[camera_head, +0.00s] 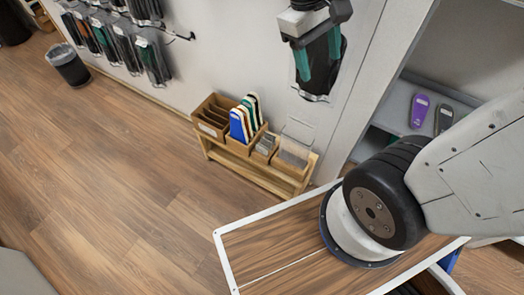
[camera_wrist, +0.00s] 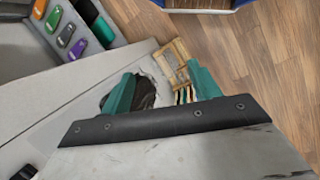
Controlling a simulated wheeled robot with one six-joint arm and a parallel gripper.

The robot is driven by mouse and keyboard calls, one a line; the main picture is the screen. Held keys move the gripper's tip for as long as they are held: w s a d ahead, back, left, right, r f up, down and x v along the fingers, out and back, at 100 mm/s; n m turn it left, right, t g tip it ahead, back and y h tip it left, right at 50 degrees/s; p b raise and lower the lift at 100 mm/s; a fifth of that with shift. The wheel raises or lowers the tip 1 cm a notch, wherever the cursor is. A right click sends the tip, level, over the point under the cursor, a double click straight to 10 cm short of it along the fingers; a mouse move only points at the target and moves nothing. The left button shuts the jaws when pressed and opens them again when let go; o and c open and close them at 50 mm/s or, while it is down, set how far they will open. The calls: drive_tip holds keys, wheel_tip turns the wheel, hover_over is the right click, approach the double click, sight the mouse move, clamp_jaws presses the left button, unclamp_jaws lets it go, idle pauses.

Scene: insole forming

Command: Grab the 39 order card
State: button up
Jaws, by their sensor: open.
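No card with a readable 39 shows in either view, so I cannot tell which item is the 39 order card. A low wooden rack (camera_head: 250,165) stands against the wall in the head view, with small open boxes holding upright coloured pieces (camera_head: 245,118) and thin grey-white card-like items (camera_head: 267,144). My gripper (camera_head: 319,62), with teal fingers, is open high in the head view, above and to the right of the rack in the picture. In the wrist view the rack (camera_wrist: 176,60) shows partly between and beyond the open fingers, partly hidden by the right one.
A shelf at right holds a purple insole (camera_head: 419,111) and a dark one (camera_head: 443,119). Dark packs (camera_head: 150,55) hang on the wall. A bin (camera_head: 68,66) stands left; floor between is clear.

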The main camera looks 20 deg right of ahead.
drive_tip(key=w+a+f+n+g+h, duration=0.25)
drive_tip(key=w+f+n+h, duration=0.35)
drive_tip(key=w+f, duration=0.75)
drive_tip(key=n+t+h, duration=0.4)
drive_tip(key=n, duration=0.1)
hover_over(262, 150)
drive_tip(key=s+a, duration=0.3)
wheel_tip(262, 150, down, 16)
drive_tip(key=s+a+f+n+t, duration=0.1)
drive_tip(key=f+n+t, duration=0.25)
drive_tip(key=f, duration=0.75)
drive_tip(key=a+f+n+t+y, duration=0.1)
drive_tip(key=a+f+n+t, duration=0.2)
drive_tip(key=f, duration=0.7)
drive_tip(key=s+f+n+t, duration=0.1)
drive_tip(key=f+n+t, duration=0.3)
drive_tip(key=f, duration=0.7)
drive_tip(key=shift+n+g, duration=0.55)
drive_tip(key=shift+g, duration=0.15)
drive_tip(key=x, duration=0.7)
drive_tip(key=shift+w+d+f, duration=0.15)
drive_tip(key=shift+w+d, duration=0.05)
drive_tip(key=shift+w, duration=0.05)
drive_tip(key=c, duration=0.6)
